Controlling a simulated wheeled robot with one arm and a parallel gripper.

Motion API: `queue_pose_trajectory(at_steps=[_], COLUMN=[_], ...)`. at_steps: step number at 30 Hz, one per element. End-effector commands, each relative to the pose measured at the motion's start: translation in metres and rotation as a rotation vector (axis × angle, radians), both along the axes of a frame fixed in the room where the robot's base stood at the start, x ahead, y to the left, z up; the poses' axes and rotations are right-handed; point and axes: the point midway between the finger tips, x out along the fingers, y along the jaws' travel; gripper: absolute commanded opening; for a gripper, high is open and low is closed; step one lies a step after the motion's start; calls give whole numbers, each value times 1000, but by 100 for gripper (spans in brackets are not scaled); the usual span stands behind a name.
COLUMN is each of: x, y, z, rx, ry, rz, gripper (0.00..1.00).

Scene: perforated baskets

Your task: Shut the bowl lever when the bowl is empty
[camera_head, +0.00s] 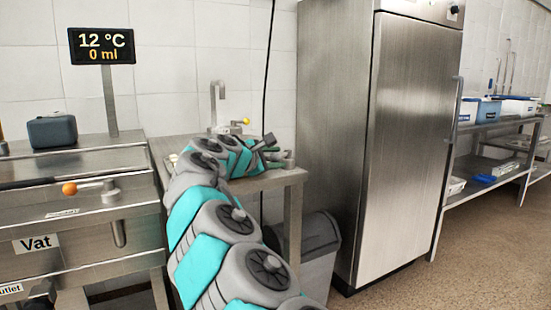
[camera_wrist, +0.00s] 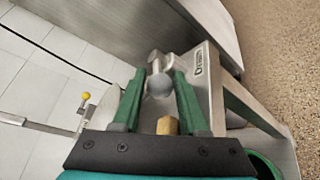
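The steel bowl stand (camera_head: 292,176) is right of the vat, with my arm covering most of its top. My gripper (camera_head: 275,150) is at the stand's right end. In the wrist view, a lever with a grey ball knob (camera_wrist: 158,84) lies between the green fingers of my gripper (camera_wrist: 160,78). The fingers look open, with a slight gap beside the knob; contact is unclear. A label sits on the stand edge beside the lever. The bowl's inside is hidden in the head view. The display (camera_head: 101,46) reads 12 °C and 0 ml.
The vat (camera_head: 110,240) at left has an orange-knobbed lever (camera_head: 69,188). A tap with a yellow knob (camera_head: 245,121) stands behind the bowl stand. A grey bin (camera_head: 318,240) and a tall steel fridge (camera_head: 405,140) are to the right.

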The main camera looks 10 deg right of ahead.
Motion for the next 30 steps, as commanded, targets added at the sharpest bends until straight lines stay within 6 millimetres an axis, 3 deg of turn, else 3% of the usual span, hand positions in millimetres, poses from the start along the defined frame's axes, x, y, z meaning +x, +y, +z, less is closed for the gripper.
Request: queue_pose_trajectory(at_steps=[1,11,30], x=[0,0,0], y=[0,0,0], z=[0,0,-1], rx=[0,0,0], ry=[0,0,1], rz=[0,0,-1], gripper=[36,0,0])
